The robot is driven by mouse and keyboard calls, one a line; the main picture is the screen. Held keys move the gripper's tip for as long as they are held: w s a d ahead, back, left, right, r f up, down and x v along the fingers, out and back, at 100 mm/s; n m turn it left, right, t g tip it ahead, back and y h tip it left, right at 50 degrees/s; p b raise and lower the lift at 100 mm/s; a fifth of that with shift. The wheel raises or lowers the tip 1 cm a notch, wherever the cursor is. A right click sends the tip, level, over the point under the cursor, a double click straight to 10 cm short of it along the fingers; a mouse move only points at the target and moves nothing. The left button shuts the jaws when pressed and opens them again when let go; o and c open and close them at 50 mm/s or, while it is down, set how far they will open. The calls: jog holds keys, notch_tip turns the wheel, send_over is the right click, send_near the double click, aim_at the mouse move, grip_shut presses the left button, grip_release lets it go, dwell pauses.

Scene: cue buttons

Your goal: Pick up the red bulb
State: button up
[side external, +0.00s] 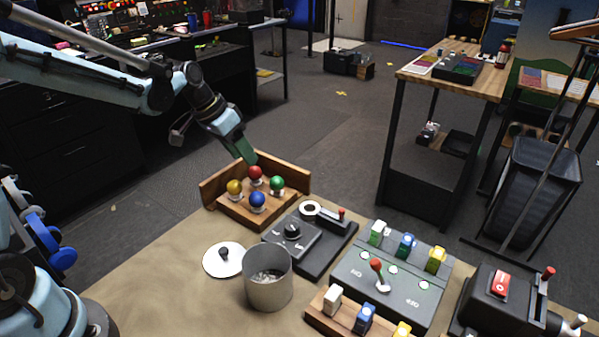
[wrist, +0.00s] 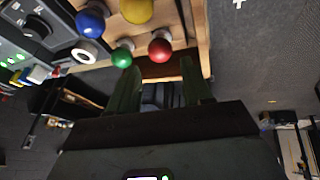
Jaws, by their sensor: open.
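The red bulb (side external: 255,172) stands on a wooden stand (side external: 229,206) with a yellow bulb (side external: 234,187), a green bulb (side external: 277,183) and a blue bulb (side external: 257,200). It is at the back of the group in the side view. My gripper (side external: 250,158) is just above and behind the red bulb, pointing down. In the wrist view the red bulb (wrist: 160,50) lies beyond the fingertips, toward the right finger, with the green bulb (wrist: 122,57) near the left finger. My gripper (wrist: 158,70) is open and nothing is between its fingers.
A raised wooden board (side external: 290,180) backs the bulb stand. A metal can (side external: 268,284), a white lid (side external: 222,262) and a grey device with a knob (side external: 290,250) are nearby. A lever panel (side external: 355,275) with coloured blocks stands to the right. Bare tabletop (side external: 160,260) lies to the left.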

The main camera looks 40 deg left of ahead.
aim_at(251, 169)
jog(key=shift+s+x, duration=0.2)
jog(key=shift+x, duration=2.65)
jog(key=shift+f, duration=0.1)
jog(key=c, duration=0.8)
